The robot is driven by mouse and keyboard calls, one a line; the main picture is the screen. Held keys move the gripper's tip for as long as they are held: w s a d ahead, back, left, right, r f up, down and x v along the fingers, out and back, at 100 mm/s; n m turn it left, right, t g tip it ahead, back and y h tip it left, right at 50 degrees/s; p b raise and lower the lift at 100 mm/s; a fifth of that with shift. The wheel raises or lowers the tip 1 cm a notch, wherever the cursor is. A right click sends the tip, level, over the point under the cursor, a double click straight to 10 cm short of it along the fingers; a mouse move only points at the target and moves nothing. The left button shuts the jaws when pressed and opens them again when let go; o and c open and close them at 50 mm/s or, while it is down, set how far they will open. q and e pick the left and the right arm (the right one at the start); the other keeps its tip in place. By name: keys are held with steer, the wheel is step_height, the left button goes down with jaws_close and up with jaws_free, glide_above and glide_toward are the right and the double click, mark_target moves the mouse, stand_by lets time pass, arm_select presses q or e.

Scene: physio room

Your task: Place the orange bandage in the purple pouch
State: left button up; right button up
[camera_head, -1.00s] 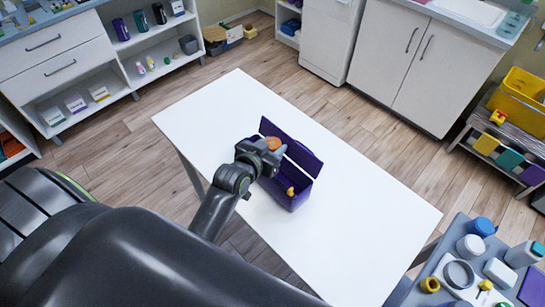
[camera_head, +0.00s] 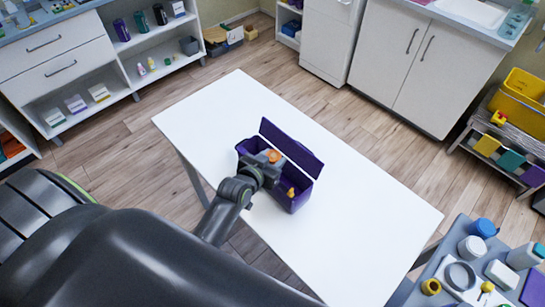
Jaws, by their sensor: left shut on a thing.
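The purple pouch (camera_head: 295,201) stands open on the white table (camera_head: 330,240), its lid raised along the far side. My left gripper (camera_head: 270,160) is over the left part of the pouch's opening. It is shut on the orange bandage (camera_head: 274,156), which shows at its tip, at or just inside the opening. I cannot tell whether the bandage touches the pouch's floor. A small yellow-orange item (camera_head: 291,192) is in the right part of the pouch. My right gripper is not in view.
The white table is otherwise bare. A blue-grey cart (camera_head: 440,291) with jars, rolls and boxes stands at the lower right. A rack with a yellow bin (camera_head: 520,95) is at the right. White cabinets line the back.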

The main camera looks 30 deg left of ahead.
arm_select(q)
steer(key=o, duration=1)
steer(key=shift+f, duration=0.1)
steer(key=shift+c, duration=0.2)
steer(key=shift+r, duration=0.25)
steer(key=shift+r+p, duration=0.45)
steer(key=b+v, duration=0.2)
steer(key=v, duration=1)
steer(key=shift+s+f, duration=0.1)
steer(key=shift+f, duration=0.1)
